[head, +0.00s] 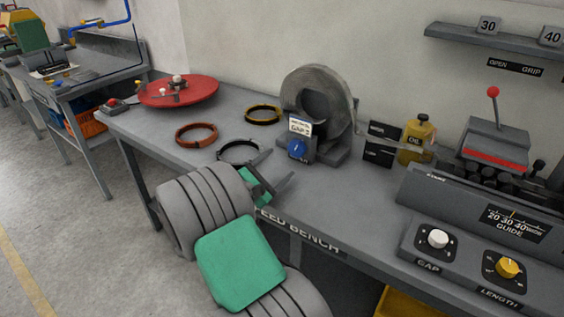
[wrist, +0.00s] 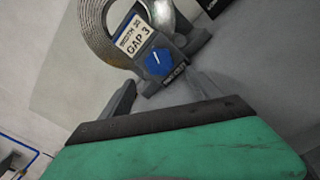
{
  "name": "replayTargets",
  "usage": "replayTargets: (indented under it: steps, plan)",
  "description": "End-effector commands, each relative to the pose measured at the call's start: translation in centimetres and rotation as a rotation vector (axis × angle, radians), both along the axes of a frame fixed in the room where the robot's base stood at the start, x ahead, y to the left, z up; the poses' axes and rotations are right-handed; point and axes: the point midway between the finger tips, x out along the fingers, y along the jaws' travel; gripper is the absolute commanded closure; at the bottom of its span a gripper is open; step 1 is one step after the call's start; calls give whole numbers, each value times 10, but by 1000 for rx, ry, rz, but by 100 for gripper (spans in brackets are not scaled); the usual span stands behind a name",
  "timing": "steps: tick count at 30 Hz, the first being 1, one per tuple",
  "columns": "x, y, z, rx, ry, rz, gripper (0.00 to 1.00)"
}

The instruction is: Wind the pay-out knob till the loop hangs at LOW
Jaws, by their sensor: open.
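The blue pay-out knob (head: 297,149) is on the front of the grey stand that holds a metal coil (head: 318,98). The knob also shows in the wrist view (wrist: 157,61), with a white pointer mark, below a card reading GAP 3. My gripper (head: 276,170) is open and empty, in front of and left of the knob, apart from it. Two dark signs (head: 384,131) stand right of the coil; their small lettering is hard to read. A thin grey strip seems to pass near them. I cannot make out how low the loop hangs.
A red turntable (head: 179,90), an orange ring (head: 197,134), a black ring and a yellow-black ring (head: 263,114) lie on the bench left of the coil. A yellow bottle (head: 416,139) stands right of the signs. The guide machine with GAP (head: 438,238) and LENGTH knobs fills the right.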

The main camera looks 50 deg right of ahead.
Motion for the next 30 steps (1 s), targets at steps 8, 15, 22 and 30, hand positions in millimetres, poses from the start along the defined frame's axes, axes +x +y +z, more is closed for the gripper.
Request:
replayTargets:
  steps: [8, 15, 22, 30]
  plan:
    - [1, -1, -7, -6, 53, -1, 28]
    - [-3, -2, -2, -33, 348, -1, 28]
    - [-3, -30, 7, -34, 389, -4, 28]
    - [2, -75, 8, -35, 390, -1, 28]
